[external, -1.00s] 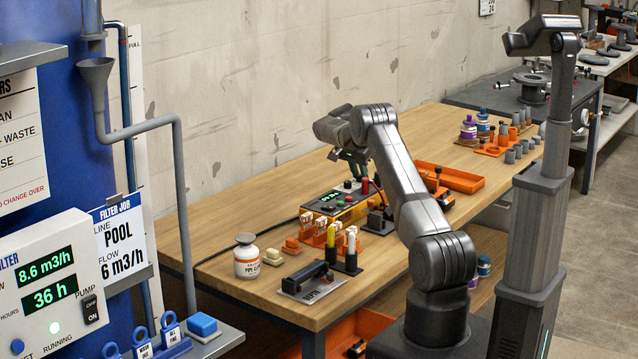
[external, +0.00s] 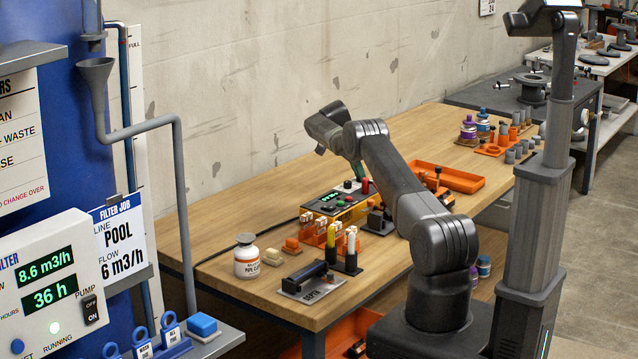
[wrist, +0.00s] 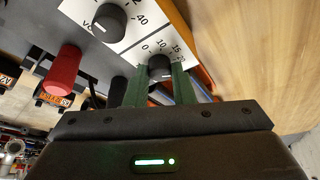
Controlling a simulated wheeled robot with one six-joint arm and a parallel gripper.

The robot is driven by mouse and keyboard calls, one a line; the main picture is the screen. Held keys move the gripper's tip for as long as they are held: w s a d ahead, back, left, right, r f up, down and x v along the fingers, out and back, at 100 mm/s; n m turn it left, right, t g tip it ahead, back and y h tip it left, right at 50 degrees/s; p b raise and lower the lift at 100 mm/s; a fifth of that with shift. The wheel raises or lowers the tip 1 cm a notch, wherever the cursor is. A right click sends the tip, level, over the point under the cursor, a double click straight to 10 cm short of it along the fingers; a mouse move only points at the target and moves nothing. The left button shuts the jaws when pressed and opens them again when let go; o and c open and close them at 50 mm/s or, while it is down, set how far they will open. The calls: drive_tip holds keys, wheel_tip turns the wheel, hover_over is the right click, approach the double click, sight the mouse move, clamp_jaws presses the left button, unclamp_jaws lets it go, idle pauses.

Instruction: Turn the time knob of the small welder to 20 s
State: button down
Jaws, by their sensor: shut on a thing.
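The small welder (external: 325,208) is a dark and orange box with green displays on the bench. Its time knob (wrist: 159,66) is a black round knob on a white dial plate in the wrist view, with 0, 10, 15 and what looks like 20 printed around it. My gripper (wrist: 160,76) has its two green fingers on either side of this knob and is shut on it. A pale pointer mark shows on the knob, but its exact reading is hard to tell. In the external view my wrist hangs tilted over the welder, and the knob is hard to make out there.
A second black knob (wrist: 110,20) with a scale up to 40 sits close by. A red post (wrist: 62,72) stands at its left. An orange tray (external: 446,178) lies behind the arm. A white bottle (external: 246,262) and a dark tool (external: 307,281) stand in front.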

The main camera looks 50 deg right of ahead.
drive_tip(key=c, duration=1.2)
unclamp_jaws()
drive_tip(key=shift+c, duration=0.2)
drive_tip(key=shift+w+r, duration=0.1)
drive_tip(key=p+v, duration=0.3)
drive_tip(key=v, duration=1)
drive_tip(key=shift+r+p, duration=0.3)
drive_tip(key=shift+w+a, duration=0.1)
